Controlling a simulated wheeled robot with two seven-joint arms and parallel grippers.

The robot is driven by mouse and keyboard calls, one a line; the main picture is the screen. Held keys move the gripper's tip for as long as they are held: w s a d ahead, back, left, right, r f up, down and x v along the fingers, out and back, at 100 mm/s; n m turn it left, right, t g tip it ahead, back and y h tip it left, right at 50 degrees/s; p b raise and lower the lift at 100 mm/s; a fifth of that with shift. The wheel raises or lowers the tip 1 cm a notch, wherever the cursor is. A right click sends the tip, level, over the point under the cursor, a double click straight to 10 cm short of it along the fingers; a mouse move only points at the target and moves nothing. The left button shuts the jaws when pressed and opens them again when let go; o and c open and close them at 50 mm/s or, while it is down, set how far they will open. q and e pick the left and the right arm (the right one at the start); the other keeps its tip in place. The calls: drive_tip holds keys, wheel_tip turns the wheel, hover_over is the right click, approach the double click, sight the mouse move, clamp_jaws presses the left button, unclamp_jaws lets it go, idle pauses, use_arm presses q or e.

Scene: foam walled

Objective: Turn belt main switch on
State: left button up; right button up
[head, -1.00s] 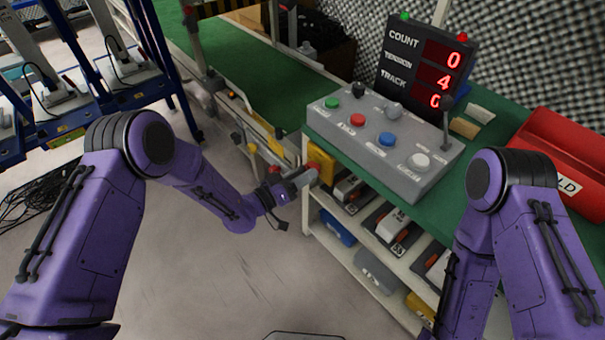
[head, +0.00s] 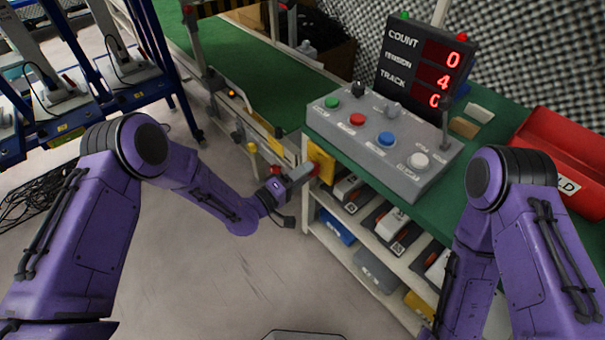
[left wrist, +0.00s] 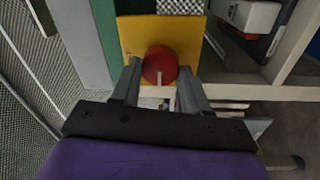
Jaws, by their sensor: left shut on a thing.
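The belt main switch is a round red knob (left wrist: 159,66) with a pale mark, on a yellow plate (left wrist: 135,37). In the head view the yellow plate (head: 321,163) is at the left end of the control bench, below its top, and the knob is mostly hidden by my gripper. My left gripper (left wrist: 159,73) has one finger on each side of the knob and is shut on it. In the head view the left gripper (head: 310,172) reaches the plate from the left. My right arm is at the right; its gripper is out of view.
A grey button box (head: 385,140) stands on the green bench top, with a lit red COUNT display (head: 425,62) behind it. Shelves with tools (head: 375,235) are below. The green belt (head: 245,60) runs behind. A red bin (head: 565,160) is at the right. Floor left of the shelves is clear.

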use_arm(q)
drive_tip(key=shift+n, duration=0.4)
drive_tip(key=o, duration=1.1)
drive_tip(key=shift+c, duration=0.2)
drive_tip(key=shift+a, duration=0.1)
drive_tip(key=p+v, duration=0.1)
drive_tip(key=v, duration=0.9)
drive_tip(key=shift+s, duration=0.2)
drive_tip(key=shift+a, duration=0.1)
